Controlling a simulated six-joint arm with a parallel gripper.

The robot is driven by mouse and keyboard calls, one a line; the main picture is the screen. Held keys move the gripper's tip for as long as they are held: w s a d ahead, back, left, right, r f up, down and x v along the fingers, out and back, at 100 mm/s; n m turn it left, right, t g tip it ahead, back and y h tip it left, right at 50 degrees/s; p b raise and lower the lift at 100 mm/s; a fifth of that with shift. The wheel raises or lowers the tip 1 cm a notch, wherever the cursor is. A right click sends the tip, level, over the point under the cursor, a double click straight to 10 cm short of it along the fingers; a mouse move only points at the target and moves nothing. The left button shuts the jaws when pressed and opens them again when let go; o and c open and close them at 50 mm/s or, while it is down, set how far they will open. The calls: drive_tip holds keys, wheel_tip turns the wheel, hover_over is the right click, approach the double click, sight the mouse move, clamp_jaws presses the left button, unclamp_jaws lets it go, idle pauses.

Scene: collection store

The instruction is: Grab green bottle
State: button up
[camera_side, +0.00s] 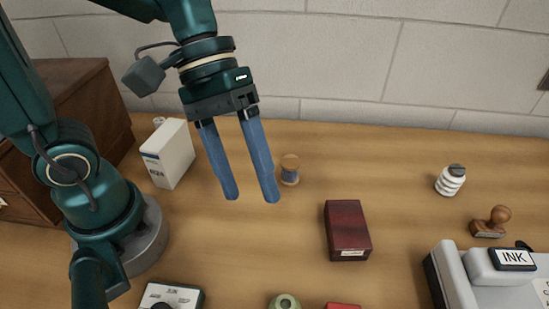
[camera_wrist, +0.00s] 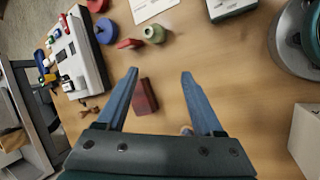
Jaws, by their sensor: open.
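The green bottle (camera_side: 284,301) is at the bottom edge of the side view, cut off so that only its top shows. In the wrist view the green bottle (camera_wrist: 155,33) stands on the table beyond my fingertips, near the top centre. My gripper (camera_side: 250,198) is open and empty, above the table towards the back and well apart from the bottle. In the wrist view my gripper (camera_wrist: 160,73) shows its two blue fingers spread, with nothing between the tips but table and part of a dark red box.
The dark red box (camera_side: 347,230) lies between my gripper and the bottle's side of the table. A thread spool (camera_side: 290,169), white carton (camera_side: 168,153), stamp (camera_side: 491,222), white bottle (camera_side: 451,180) and grey ink unit (camera_side: 451,272) stand around. A flat red thing (camera_wrist: 130,44) lies beside the green bottle.

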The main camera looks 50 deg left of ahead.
sight(286, 294)
drive_tip(key=d+f+n+g+h, duration=0.1)
drive_tip(key=d+f+n+g, duration=0.1)
drive_tip(key=f, duration=0.2)
drive_tip(key=d+f+n+g+h, duration=0.2)
drive_tip(key=f+n, duration=0.1)
drive_tip(key=f, duration=0.1)
drive_tip(key=d+f+n+g+h, duration=0.2)
drive_tip(key=d+f, duration=0.1)
drive_tip(key=f, duration=0.1)
drive_tip(key=shift+f+n, duration=0.1)
drive_tip(key=shift+n, duration=0.3)
drive_tip(key=shift+s+d+f, duration=0.25)
drive_tip(key=shift+s+f, duration=0.05)
drive_tip(key=shift+s, duration=0.05)
drive_tip(key=shift+x, duration=2.25)
drive_tip(key=shift+r, duration=0.1)
clamp_jaws()
drive_tip(key=shift+r, duration=0.15)
